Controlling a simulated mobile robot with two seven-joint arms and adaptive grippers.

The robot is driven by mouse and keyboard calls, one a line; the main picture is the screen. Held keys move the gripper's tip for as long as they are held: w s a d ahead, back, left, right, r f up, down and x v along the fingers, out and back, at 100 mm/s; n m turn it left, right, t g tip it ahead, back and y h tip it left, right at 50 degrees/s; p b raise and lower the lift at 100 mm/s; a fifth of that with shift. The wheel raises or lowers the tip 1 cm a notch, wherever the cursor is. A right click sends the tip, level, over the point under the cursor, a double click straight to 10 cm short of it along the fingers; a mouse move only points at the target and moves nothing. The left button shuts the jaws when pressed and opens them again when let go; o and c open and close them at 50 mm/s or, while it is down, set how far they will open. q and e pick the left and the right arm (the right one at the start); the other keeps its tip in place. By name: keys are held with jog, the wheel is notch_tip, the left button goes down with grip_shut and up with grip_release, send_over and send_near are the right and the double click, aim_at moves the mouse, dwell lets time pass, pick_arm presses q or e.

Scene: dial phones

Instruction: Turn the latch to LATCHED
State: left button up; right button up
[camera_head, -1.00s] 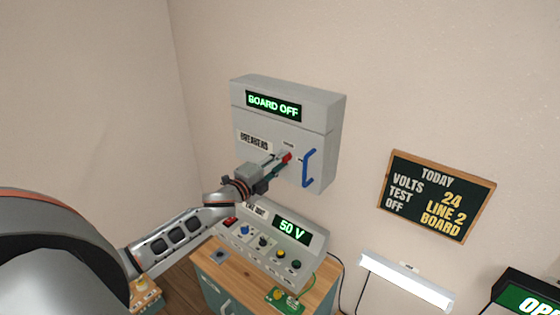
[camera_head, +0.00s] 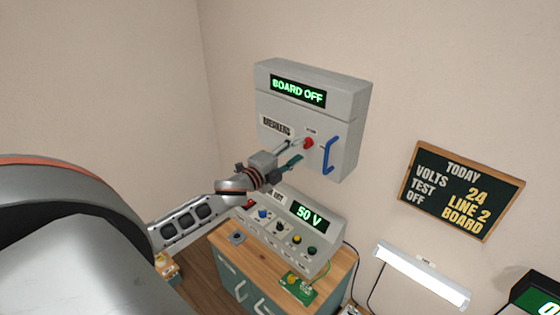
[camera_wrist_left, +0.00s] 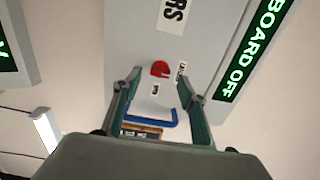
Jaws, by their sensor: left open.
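The latch is a small red knob (camera_head: 309,143) on the door of the grey breaker box (camera_head: 350,92), left of the blue handle (camera_head: 328,155). In the left wrist view the red latch (camera_wrist_left: 160,69) sits between and beyond the fingertips, with small white labels on either side, too small to read. My left gripper (camera_head: 295,153) is open in front of the box door, just left of the latch. In the left wrist view its two fingers (camera_wrist_left: 157,85) are spread and hold nothing. The blue handle (camera_wrist_left: 150,123) shows between the fingers. My right gripper is not in view.
The box display (camera_head: 298,91) reads BOARD OFF. Below the box, a console (camera_head: 318,268) with knobs and a 50 V display stands on a wooden-topped cabinet (camera_head: 225,239). A chalkboard (camera_head: 411,205) and a white lamp (camera_head: 422,276) are on the wall to the right.

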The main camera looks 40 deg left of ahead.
pick_arm(q)
jog(key=s, duration=0.9)
jog(key=shift+a, duration=0.35)
jog(key=s+d+f+n+g, duration=0.2)
jog(key=s+d+f+n, duration=0.3)
jog(key=f, duration=0.5)
jog(key=s+d+f+n+g, duration=0.3)
jog(key=s+d+f+n, duration=0.2)
jog(key=s+d+f, duration=0.4)
jog(key=s+d+f+n+g, duration=0.2)
jog(key=s+d+f+n, duration=0.2)
jog(key=s+d+f, duration=0.4)
notch_tip(320, 180, down, 4)
jog(key=shift+f+n+h, duration=0.15)
jog(key=shift+n+h, duration=0.25)
jog(key=shift+s, duration=0.1)
